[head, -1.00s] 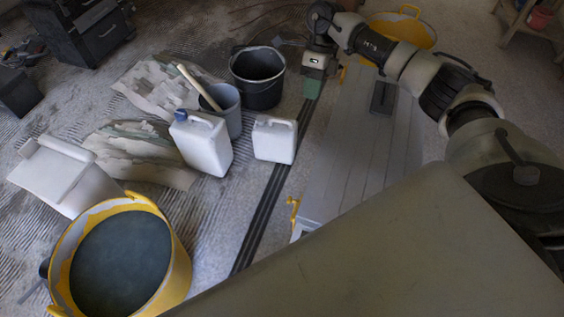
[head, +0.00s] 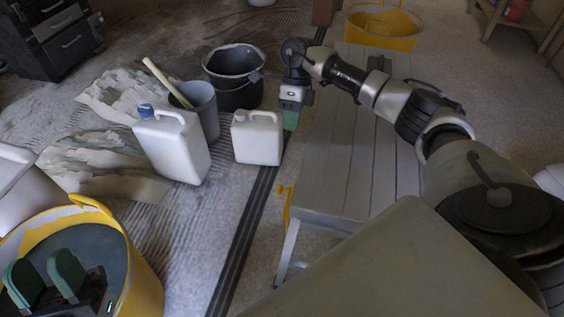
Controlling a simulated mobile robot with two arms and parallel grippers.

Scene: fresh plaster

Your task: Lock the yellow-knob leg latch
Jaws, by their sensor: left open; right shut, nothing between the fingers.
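The grey slatted work platform (head: 340,165) stands right of centre, one near leg (head: 288,250) showing below its top. A yellow latch part (head: 285,200) is at its near left side, partly hidden by the top; I cannot tell its locked state. My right gripper (head: 290,121) is shut and empty, its green fingertips pointing down beside the platform's left edge, further back than this latch part. My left gripper (head: 44,272) is open and empty at the bottom left, in front of the yellow tub. Any latch near the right gripper is hidden.
A yellow tub (head: 148,268) with dark contents stands at lower left. Two white canisters (head: 175,145) (head: 258,140), a grey bucket (head: 200,108) and a black bucket (head: 235,72) stand left of the platform. Another yellow tub (head: 385,28) is at the far end. Dark strips cross the floor.

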